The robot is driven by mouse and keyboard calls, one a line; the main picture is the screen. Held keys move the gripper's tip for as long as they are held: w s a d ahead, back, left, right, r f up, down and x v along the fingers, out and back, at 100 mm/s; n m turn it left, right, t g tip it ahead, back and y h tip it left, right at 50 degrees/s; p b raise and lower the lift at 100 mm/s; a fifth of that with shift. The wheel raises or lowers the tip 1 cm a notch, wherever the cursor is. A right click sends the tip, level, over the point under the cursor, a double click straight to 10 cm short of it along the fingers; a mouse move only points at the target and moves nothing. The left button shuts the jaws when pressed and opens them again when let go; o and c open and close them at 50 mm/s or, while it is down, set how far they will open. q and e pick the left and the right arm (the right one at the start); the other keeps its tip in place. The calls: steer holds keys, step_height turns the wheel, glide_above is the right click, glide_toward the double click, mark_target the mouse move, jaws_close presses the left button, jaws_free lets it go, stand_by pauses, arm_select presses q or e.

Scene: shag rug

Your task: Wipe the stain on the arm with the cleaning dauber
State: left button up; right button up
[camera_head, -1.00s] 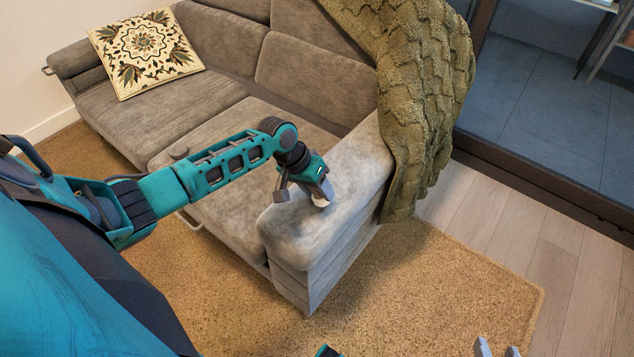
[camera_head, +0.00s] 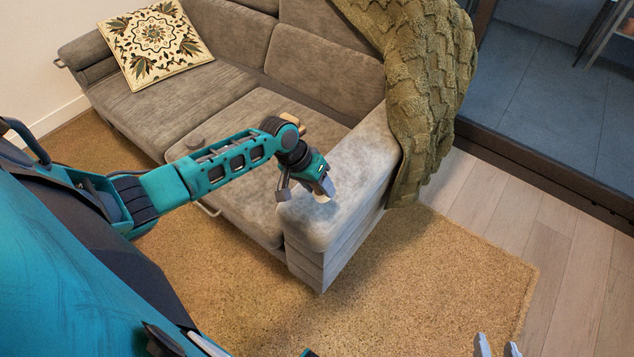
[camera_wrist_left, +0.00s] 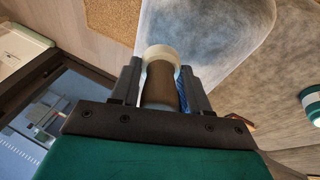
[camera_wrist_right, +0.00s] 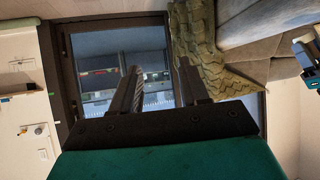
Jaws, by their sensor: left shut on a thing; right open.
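My left gripper (camera_head: 322,189) is shut on the cleaning dauber, which has a brown body (camera_wrist_left: 161,86) and a pale round head (camera_wrist_left: 160,54). In the head view the dauber's white head (camera_head: 322,198) is at the front part of the sofa's right arm (camera_head: 345,185); I cannot tell whether it touches. The sofa arm is grey with darker, blotchy patches; which of these is the stain is unclear. The arm also fills the upper middle of the left wrist view (camera_wrist_left: 205,35). My right gripper (camera_head: 498,347) is open and empty at the bottom right, well away from the sofa; its fingers show in the right wrist view (camera_wrist_right: 160,85).
An olive knitted throw (camera_head: 430,90) hangs over the sofa's right back corner. A patterned cushion (camera_head: 155,45) rests at the far left end of the sofa. A tan shag rug (camera_head: 430,270) covers the floor in front, with bare wooden floor (camera_head: 500,210) to its right.

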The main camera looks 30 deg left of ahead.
arm_select(q)
step_height(320, 180, up, 4)
steer(key=p, duration=0.3)
steer(key=shift+f, duration=0.2)
steer(key=shift+r+p, duration=0.55)
steer(key=shift+p, duration=0.15)
arm_select(e)
steer(key=shift+h, duration=0.3)
steer(key=r, duration=0.4)
steer(key=shift+s, duration=0.4)
